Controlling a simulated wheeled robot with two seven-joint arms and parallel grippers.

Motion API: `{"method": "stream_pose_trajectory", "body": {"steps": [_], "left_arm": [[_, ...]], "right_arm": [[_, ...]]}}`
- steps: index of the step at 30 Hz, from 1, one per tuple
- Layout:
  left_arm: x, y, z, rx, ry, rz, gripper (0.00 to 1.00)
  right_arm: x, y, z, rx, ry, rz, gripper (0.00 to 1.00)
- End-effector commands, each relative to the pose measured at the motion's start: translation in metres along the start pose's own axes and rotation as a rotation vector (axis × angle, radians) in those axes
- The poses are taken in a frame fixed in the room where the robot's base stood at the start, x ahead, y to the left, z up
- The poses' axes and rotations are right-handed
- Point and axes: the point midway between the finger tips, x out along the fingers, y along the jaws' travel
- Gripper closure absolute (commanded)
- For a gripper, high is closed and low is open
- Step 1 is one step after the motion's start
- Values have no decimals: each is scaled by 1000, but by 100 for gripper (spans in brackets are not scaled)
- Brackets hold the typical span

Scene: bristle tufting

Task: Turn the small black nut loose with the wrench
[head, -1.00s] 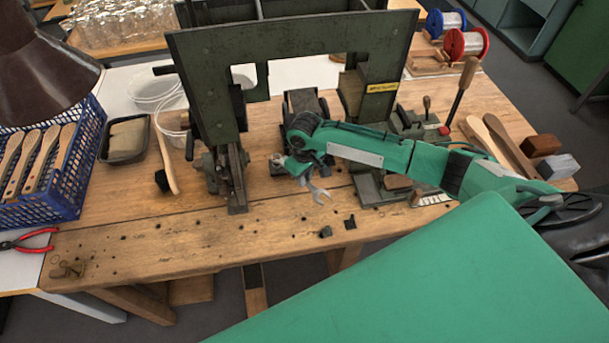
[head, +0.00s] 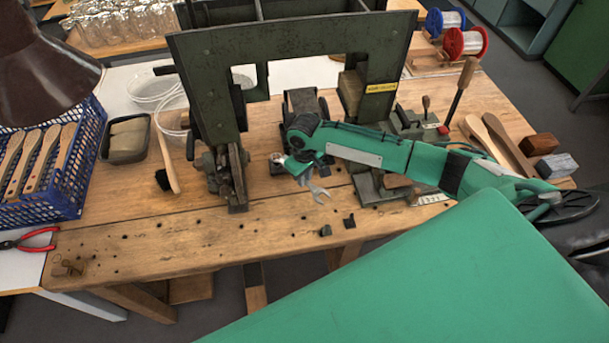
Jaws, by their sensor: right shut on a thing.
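My right gripper (head: 298,166) is shut on a grey open-ended wrench (head: 318,192). The wrench's open jaw points down and to the right, over the middle of the wooden bench. I cannot tell whether the jaw touches the bench or anything else. I cannot make out the small black nut for certain; it may be hidden or too small at this distance. Two small dark pieces, one on the left (head: 325,231) and one on the right (head: 349,221), lie near the front edge, apart from the wrench. My left gripper is not in view.
A dark green machine frame (head: 290,45) stands behind the gripper, with a metal clamp assembly (head: 222,170) to its left. A brush (head: 166,160), a black tray (head: 127,140) and a blue crate (head: 75,190) are further left. The bench's front left (head: 150,235) is mostly clear.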

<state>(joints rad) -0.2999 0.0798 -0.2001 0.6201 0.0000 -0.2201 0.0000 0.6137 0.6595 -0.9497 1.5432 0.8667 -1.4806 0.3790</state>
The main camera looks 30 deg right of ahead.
Motion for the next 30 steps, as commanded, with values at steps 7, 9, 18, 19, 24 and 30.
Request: {"method": "stream_pose_trajectory", "body": {"steps": [7, 9, 18, 19, 24, 30], "left_arm": [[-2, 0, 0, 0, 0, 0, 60], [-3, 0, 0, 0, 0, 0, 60], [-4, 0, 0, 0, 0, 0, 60], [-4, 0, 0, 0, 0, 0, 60], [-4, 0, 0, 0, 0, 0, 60], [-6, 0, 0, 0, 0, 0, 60]], "right_arm": [[2, 0, -1, 0, 2, -1, 100], [3, 0, -1, -1, 2, -1, 100], [6, 0, -1, 0, 2, 0, 100], [6, 0, -1, 0, 2, 0, 100], [6, 0, 0, 0, 2, 0, 100], [6, 0, 0, 0, 1, 0, 100]]}}
